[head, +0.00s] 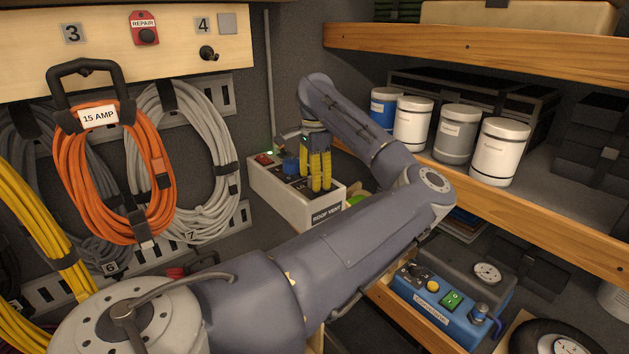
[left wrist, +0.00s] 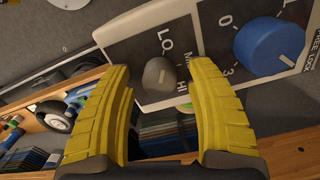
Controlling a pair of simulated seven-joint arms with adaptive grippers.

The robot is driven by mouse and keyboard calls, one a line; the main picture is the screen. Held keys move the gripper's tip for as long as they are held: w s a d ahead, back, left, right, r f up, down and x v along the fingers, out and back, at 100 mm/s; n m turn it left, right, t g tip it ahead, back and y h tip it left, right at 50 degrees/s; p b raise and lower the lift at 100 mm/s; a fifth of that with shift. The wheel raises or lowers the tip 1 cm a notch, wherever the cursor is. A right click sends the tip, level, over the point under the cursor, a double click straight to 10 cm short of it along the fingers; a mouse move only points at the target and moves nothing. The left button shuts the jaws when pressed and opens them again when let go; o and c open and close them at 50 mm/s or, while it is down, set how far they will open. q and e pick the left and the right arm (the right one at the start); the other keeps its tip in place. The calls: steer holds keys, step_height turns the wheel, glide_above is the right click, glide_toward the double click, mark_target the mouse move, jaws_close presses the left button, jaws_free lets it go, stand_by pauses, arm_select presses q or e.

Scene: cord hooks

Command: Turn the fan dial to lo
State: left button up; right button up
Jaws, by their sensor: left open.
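The fan dial (left wrist: 158,75) is a small grey knob on a dark panel, with LO, MI and HI marked around it in the left wrist view. A pale mark shows on its face; I cannot tell surely which label it points to. My left gripper (head: 318,172) has yellow fingers over the panel box labelled ROOF VENT (head: 325,214). It is open, and in the left wrist view its fingertips (left wrist: 162,72) lie on either side of the dial. I cannot tell whether they touch it. In the head view the fingers hide the dial. My right gripper is out of view.
A larger blue knob (left wrist: 269,46) sits beside the dial on the same panel. A red switch (head: 264,159) is at the box's far end. Orange cord (head: 155,180) hangs to the left. White cans (head: 500,152) stand on the right shelf. A blue compressor (head: 435,305) sits below.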

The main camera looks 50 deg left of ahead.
arm_select(q)
step_height(320, 180, up, 11)
steer(key=shift+r, duration=0.15)
stand_by(0.4)
